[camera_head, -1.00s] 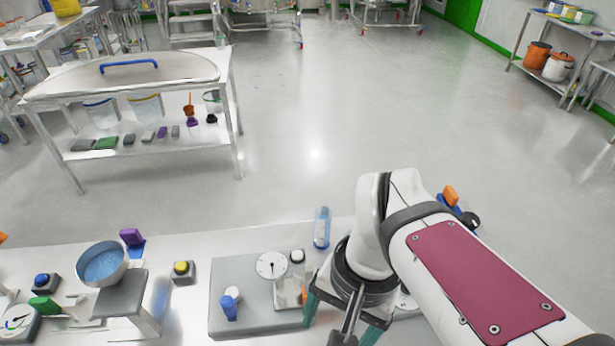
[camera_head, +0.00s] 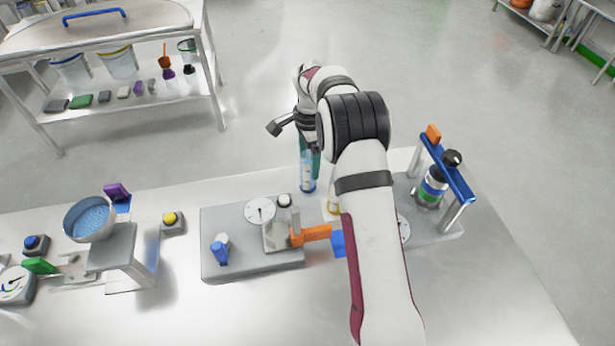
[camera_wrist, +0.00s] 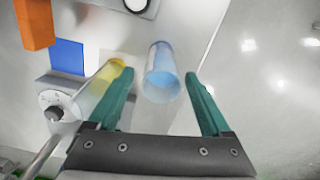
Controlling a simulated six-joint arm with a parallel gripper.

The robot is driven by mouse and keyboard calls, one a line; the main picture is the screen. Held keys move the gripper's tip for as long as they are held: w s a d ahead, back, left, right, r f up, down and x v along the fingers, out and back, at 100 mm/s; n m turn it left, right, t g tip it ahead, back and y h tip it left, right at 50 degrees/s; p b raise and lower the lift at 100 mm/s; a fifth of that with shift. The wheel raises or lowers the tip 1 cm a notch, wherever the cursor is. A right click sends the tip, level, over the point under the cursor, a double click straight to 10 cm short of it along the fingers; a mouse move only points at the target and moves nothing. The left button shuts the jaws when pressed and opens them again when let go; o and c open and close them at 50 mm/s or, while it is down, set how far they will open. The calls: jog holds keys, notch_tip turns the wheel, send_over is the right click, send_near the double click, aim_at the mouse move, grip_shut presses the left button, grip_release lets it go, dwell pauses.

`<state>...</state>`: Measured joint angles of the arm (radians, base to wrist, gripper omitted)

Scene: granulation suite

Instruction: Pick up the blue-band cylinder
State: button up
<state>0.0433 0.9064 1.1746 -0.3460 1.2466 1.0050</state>
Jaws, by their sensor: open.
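The blue-band cylinder (camera_head: 308,184) is a clear bluish tube. It stands upright near the far edge of the steel bench. My gripper (camera_head: 308,158) is over it, with its teal fingers pointing down beside its upper part. In the wrist view, the cylinder (camera_wrist: 161,80) shows between the tips of my open gripper (camera_wrist: 158,78), with a gap visible on each side. Nothing is held. My fingers hide part of the cylinder in the head view.
A blue-topped frame (camera_head: 449,170) holding a bottle stands to the right.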

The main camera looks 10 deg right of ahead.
aim_at(308, 172)
notch_tip(308, 172, down, 5)
jog(key=shift+w+a+f, duration=0.1)
jog(key=shift+f, duration=0.1)
jog(key=shift+r, duration=0.1)
grip_shut()
